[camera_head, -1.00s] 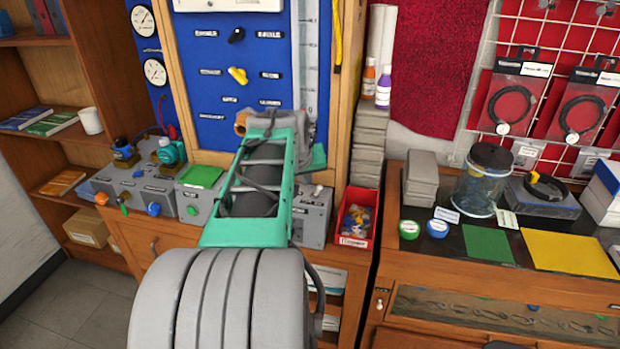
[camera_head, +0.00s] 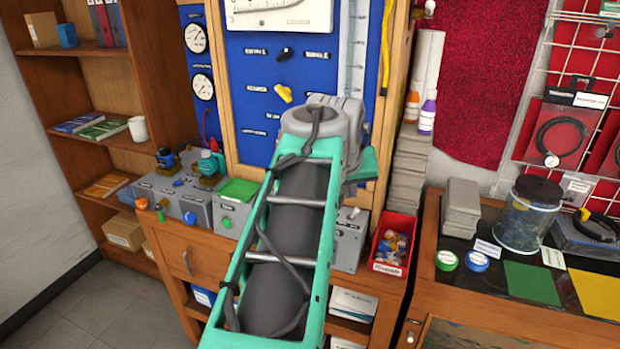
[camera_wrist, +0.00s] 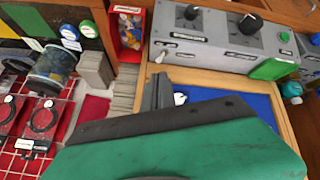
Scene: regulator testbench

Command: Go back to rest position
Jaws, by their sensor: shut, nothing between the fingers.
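My gripper (camera_wrist: 160,92) shows in the wrist view as narrow grey fingers, closed together with nothing held, beyond the green and dark wrist housing. The fingers are in front of the blue panel (camera_wrist: 240,105) and its wooden frame, apart from the grey console (camera_wrist: 230,45). In the head view my green arm stretches up from the bottom centre, and its grey joint lies in front of the blue panel (camera_head: 240,60). The gripper itself is hidden there behind my arm.
A red bin (camera_head: 393,243) of small parts stands right of my arm. A stack of grey blocks (camera_head: 408,165), a glass jar (camera_head: 528,215) and a display counter (camera_head: 470,300) are further right. A bookshelf (camera_head: 70,60) stands left. The floor (camera_head: 80,310) at lower left is clear.

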